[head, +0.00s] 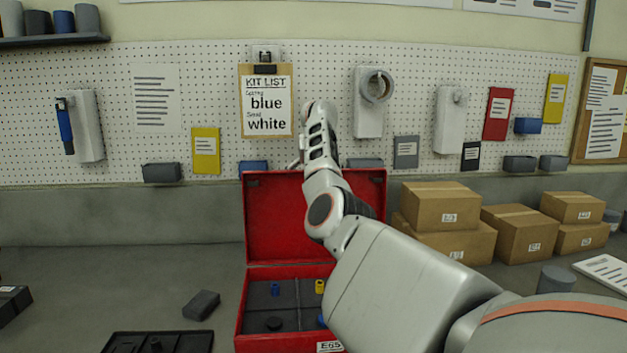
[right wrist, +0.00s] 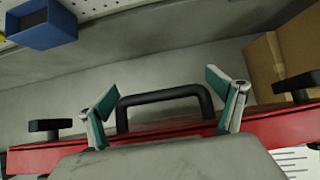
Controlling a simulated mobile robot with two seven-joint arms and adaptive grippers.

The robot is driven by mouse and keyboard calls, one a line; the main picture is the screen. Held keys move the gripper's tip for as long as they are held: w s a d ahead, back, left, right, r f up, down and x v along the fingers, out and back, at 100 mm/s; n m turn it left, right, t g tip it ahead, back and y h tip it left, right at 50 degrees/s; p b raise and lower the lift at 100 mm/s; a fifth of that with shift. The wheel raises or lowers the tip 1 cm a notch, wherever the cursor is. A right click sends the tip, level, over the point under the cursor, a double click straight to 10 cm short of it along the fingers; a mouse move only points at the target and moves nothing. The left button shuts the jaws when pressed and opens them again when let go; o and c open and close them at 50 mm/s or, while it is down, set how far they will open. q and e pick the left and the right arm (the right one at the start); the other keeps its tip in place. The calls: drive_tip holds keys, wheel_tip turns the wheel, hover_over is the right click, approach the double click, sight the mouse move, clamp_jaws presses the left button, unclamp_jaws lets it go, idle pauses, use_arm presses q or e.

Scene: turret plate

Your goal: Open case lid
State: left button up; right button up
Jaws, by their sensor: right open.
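The red case (head: 241,325) stands on the bench with its lid (head: 270,222) raised upright at the back. Its dark inside shows compartments with small blue and yellow pieces; my right arm hides part of the lid and the right side of the case. In the right wrist view, my right gripper (right wrist: 170,105) is open, with its fingers on either side of the black handle (right wrist: 165,96) on the red lid edge (right wrist: 170,127). Two black latches show at the sides, the left latch (right wrist: 48,128) and the right latch (right wrist: 297,84). My left gripper is not in view.
Cardboard boxes (head: 445,208) are stacked to the right of the case. A dark tray (head: 190,341) and a grey block (head: 201,305) lie to the left. A pegboard (head: 215,80) with a kit list (head: 266,105) stands behind. The bench's left part is mostly clear.

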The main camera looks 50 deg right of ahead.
drive_tip(key=v, duration=1.2)
drive_tip(key=shift+a, duration=0.1)
drive_tip(key=shift+f, duration=0.15)
